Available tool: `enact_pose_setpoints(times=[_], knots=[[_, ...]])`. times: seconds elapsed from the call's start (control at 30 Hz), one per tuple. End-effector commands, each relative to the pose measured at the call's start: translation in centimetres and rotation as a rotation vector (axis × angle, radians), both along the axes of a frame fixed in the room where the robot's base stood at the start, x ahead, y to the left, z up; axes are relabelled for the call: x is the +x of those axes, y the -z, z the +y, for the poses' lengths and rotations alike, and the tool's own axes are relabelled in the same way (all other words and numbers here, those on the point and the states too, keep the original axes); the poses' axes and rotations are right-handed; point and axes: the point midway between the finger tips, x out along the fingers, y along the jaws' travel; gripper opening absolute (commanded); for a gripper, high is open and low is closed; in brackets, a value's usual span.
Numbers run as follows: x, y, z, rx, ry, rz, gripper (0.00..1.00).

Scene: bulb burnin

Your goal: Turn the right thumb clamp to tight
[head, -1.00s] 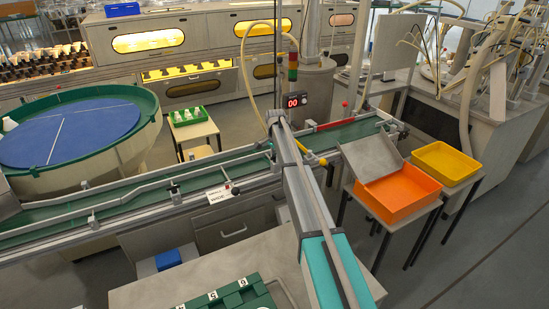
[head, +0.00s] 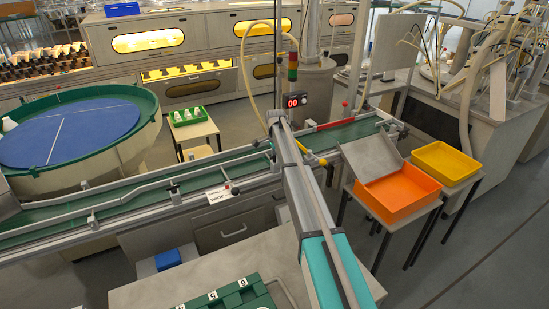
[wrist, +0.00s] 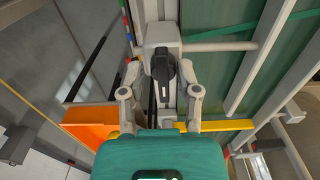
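The right thumb clamp shows in the wrist view as a black knob (wrist: 164,72) on a grey block (wrist: 158,36). Its upper part is a rounded head, with a narrower part running down toward my gripper. My gripper (wrist: 161,74) is open, with one grey finger on each side of the knob. A gap shows between each fingertip and the knob, and I cannot tell the knob's angle against a mark. In the head view my arm reaches the conveyor rail, and the clamp and fingers are too small or hidden to make out. Another black clamp (head: 174,189) stands further left on the rail.
The green conveyor belt (head: 140,190) with its metal rails runs across under my arm. An orange bin (head: 398,194) and a yellow bin (head: 446,163) stand to the right. A yellow bar (wrist: 225,125) crosses beside my fingers in the wrist view. A red-digit display (head: 292,101) stands behind.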

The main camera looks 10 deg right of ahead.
Motion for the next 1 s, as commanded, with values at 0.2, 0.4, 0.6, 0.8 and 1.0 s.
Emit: enact_pose_setpoints(times=[0.2,0.4,0.6,0.8,1.0], knots=[[0.1,0.0,0.1,0.002,-0.001,-0.003,0.68],[0.1,0.0,0.1,0.002,-0.002,-0.004,0.68],[0.2,-0.5,0.2,0.002,-0.002,-0.004,0.68],[0.2,-2.4,0.2,0.002,-0.002,-0.004,0.68],[0.2,-5.5,0.2,0.002,-0.003,-0.004,0.68]])
